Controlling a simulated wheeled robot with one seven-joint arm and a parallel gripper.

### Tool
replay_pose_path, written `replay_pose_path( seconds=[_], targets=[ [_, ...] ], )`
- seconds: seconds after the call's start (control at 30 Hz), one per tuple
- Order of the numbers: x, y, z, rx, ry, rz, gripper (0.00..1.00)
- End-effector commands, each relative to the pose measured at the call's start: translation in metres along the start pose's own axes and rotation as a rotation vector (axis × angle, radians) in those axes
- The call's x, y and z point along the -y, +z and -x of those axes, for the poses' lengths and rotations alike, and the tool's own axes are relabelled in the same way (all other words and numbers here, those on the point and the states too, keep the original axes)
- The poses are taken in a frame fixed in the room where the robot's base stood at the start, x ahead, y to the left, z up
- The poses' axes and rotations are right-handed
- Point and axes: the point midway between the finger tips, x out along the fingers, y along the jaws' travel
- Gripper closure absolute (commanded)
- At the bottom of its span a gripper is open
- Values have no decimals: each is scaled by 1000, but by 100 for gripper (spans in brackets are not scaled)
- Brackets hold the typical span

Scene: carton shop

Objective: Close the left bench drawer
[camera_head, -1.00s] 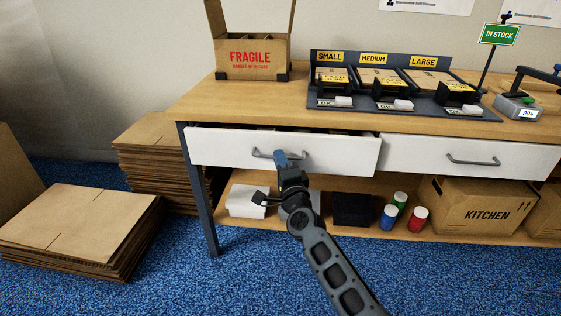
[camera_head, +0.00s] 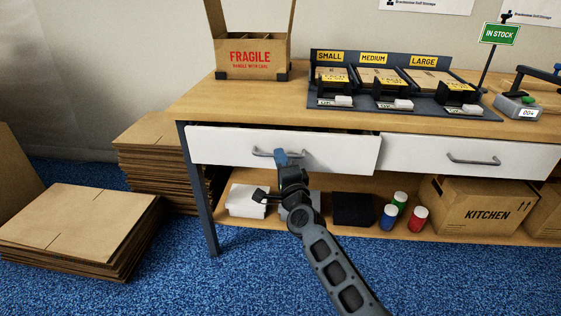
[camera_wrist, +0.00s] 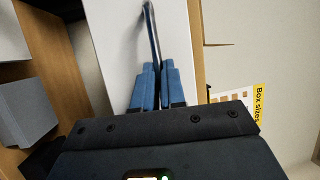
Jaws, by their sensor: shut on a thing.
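The left bench drawer (camera_head: 225,145) has a white front and stands a little out from the bench, with a dark gap along its top edge. Its grey bar handle (camera_head: 263,153) is at the middle of the front. My gripper (camera_head: 281,158) is at the right part of this handle. In the wrist view, the blue fingertips (camera_wrist: 157,85) are shut on the handle bar (camera_wrist: 151,30), which runs up from between them. The white drawer front (camera_wrist: 176,30) fills the area behind. The drawer's inside is mostly hidden.
The right drawer (camera_head: 430,155) is flush beside it. The bench top (camera_head: 290,95) carries a FRAGILE carton (camera_head: 249,58) and a size rack (camera_head: 400,85). The lower shelf (camera_head: 375,228) holds a KITCHEN box (camera_head: 485,205) and coloured rolls. Flat carton stacks (camera_head: 80,225) lie at left.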

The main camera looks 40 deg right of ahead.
Motion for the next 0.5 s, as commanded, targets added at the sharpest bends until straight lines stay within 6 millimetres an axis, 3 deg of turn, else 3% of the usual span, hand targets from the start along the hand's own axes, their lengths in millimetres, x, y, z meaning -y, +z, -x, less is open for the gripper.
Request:
replay_pose_path(
  seconds=[0.23,0.5],
  targets=[
    [-9,-12,-30,1,0,0,100],
    [-7,-14,-32,0,2,0,100]
  ],
)
